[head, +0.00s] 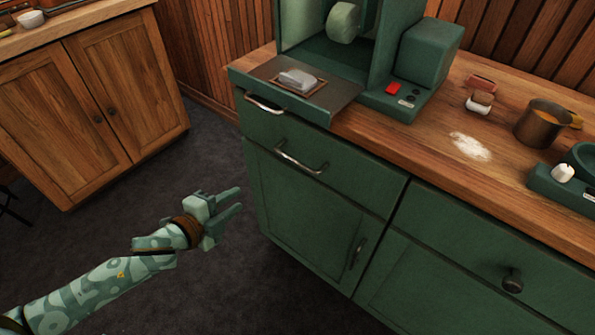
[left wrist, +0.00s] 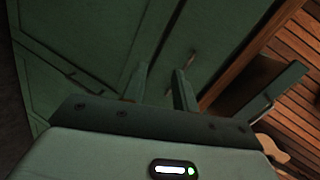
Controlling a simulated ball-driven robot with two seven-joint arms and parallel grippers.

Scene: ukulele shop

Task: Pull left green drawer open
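The left green drawer (head: 355,178) is the upper front of the left green cabinet, with a curved metal bar handle (head: 300,160). It looks shut, flush with the cabinet face. My left gripper (head: 240,199) is open and empty, its two fingers apart. It is in the air left of the cabinet, lower in the picture than the handle and not touching it. In the left wrist view, the open fingers (left wrist: 160,84) point towards the green cabinet front (left wrist: 95,45); a small bar there may be the drawer handle (left wrist: 193,58). My right gripper is not in view.
A green machine (head: 410,80) stands on the wooden worktop (head: 385,135); its tray (head: 335,97) with a second handle (head: 264,104) juts out above the drawer. A cabinet door (head: 305,215) is below. Wooden cabinets (head: 75,110) stand left. The dark floor (head: 200,165) between is clear.

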